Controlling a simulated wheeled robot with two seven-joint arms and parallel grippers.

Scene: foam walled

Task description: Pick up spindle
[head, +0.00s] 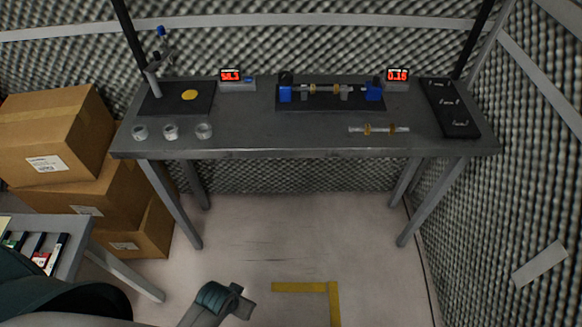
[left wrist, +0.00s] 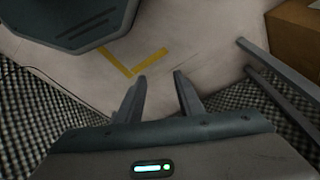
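A spindle (head: 387,129), a thin pale rod with brass-coloured collars, lies on the right front part of the grey workbench (head: 250,143). A similar rod with brass collars (head: 325,90) sits between blue end blocks (head: 285,94) on a black plate at the back middle of the bench. My left gripper (head: 241,301) is low over the floor in front of the bench, well away from both rods. In the left wrist view my left gripper (left wrist: 158,75) has its two fingers apart with nothing between them. My right gripper is in neither view.
Two red displays (head: 231,76) (head: 397,75) stand along the bench back. Several metal rings (head: 170,131) lie at the left front. A black mat with small parts (head: 451,107) is at the right end. Cardboard boxes (head: 55,135) stack at left. The floor before the bench is clear.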

